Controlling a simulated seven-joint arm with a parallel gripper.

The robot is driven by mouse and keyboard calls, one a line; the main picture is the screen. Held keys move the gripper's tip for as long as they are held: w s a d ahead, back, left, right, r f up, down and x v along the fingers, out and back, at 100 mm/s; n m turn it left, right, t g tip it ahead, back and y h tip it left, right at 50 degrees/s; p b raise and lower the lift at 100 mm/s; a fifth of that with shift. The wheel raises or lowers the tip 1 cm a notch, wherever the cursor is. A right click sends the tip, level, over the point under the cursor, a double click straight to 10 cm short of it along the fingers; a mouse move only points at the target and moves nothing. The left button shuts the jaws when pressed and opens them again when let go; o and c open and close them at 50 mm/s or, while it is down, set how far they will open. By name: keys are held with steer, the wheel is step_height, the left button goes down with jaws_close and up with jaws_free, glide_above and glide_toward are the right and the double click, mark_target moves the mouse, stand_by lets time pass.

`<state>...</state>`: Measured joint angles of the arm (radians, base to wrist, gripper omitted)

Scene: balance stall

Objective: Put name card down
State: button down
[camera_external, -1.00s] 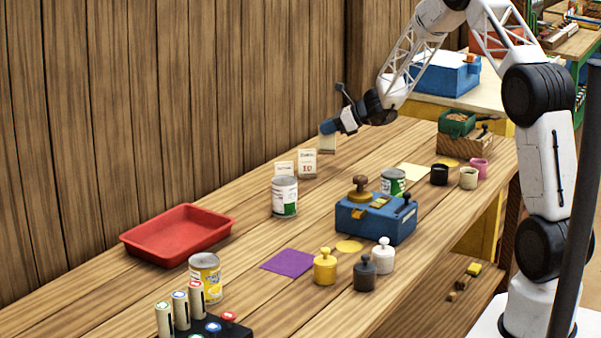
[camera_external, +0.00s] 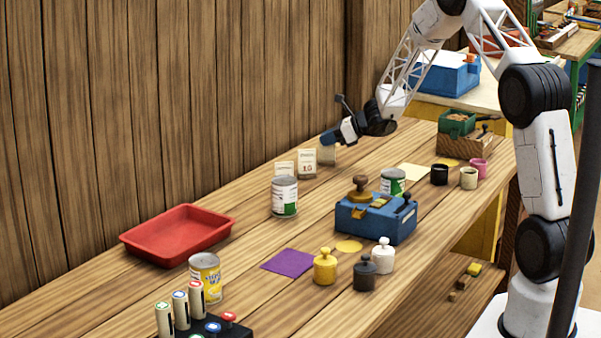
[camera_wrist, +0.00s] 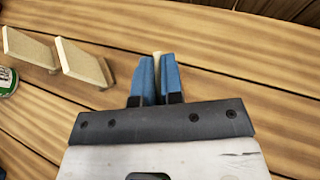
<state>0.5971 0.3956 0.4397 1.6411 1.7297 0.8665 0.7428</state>
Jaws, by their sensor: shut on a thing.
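My gripper (camera_external: 329,138) is at the back of the table near the plank wall. In the wrist view its blue fingers (camera_wrist: 157,80) are shut on a thin, pale name card (camera_wrist: 157,58), seen nearly edge-on between them. In the external view the held name card (camera_external: 327,155) hangs just below the fingers, its lower edge at or close to the tabletop; I cannot tell whether it touches. Two other cards stand to its left, one marked 10 (camera_external: 307,163) and one plainer card (camera_external: 284,169). Both show from behind in the wrist view.
A green-labelled can (camera_external: 285,197) stands in front of the standing cards. A blue balance box (camera_external: 375,218) and a second green can (camera_external: 392,181) are nearer the front. A red tray (camera_external: 178,234) lies far left. Bare wood surrounds the held card.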

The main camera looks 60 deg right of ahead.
steer(key=shift+f, duration=0.1)
steer(key=c, duration=1.3)
jaws_free()
steer(key=shift+o, duration=0.2)
steer(key=v, duration=1.2)
